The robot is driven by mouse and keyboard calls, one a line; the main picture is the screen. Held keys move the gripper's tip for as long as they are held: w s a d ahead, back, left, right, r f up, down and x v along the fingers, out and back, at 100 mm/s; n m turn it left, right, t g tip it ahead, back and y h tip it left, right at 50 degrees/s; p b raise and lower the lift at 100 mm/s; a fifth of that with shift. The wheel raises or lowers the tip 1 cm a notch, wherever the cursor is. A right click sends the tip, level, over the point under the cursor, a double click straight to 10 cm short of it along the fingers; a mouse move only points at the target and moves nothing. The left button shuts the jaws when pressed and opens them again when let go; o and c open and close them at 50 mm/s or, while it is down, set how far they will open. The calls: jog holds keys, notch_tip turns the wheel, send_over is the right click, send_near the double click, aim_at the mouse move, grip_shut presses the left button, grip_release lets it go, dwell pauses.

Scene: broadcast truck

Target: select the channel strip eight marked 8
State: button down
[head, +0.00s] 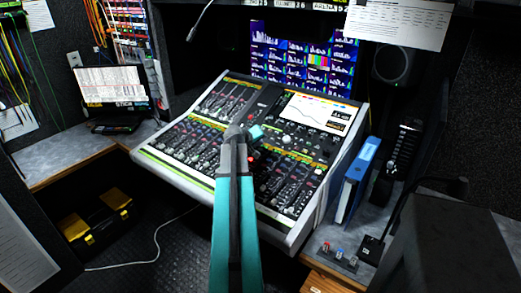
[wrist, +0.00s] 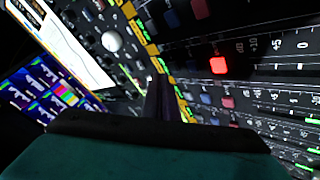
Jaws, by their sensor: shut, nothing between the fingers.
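The mixing console (head: 178,165) fills the middle of the head view, with rows of faders, knobs and small coloured buttons. My gripper shows in the wrist view (wrist: 162,88) as dark, shut fingers with nothing between them, over the console face. In the head view my arm crosses the console's middle and hides part of it and the fingertips. A lit red button (wrist: 218,65) shows to the right of the fingers in the wrist view, with dimmer red and blue buttons around it. I cannot read an 8 on any strip. Contact with the panel cannot be told.
The console's screen (head: 317,112) is at its upper right. Beside the console stand a blue binder (head: 357,180) and a gooseneck microphone (head: 455,186). A wall of monitors (head: 300,55) is behind the console.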

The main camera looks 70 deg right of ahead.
jog(key=shift+d+f+b, duration=0.1)
jog(key=shift+f+b, duration=0.6)
jog(key=shift+f, duration=0.1)
dwell(1.2)
jog(key=shift+r, duration=0.15)
jog(key=shift+w+r+p, duration=0.1)
jog(key=shift+r+p, duration=0.25)
jog(key=shift+r, duration=0.3)
dwell(0.4)
jog(key=shift+w+a+r+p, duration=0.1)
jog(key=shift+a+r+p, duration=0.15)
jog(key=shift+r+p, duration=0.7)
jog(key=shift+a+r+p, duration=0.25)
jog(key=shift+r+p, duration=0.05)
jog(key=shift+r, duration=1.25)
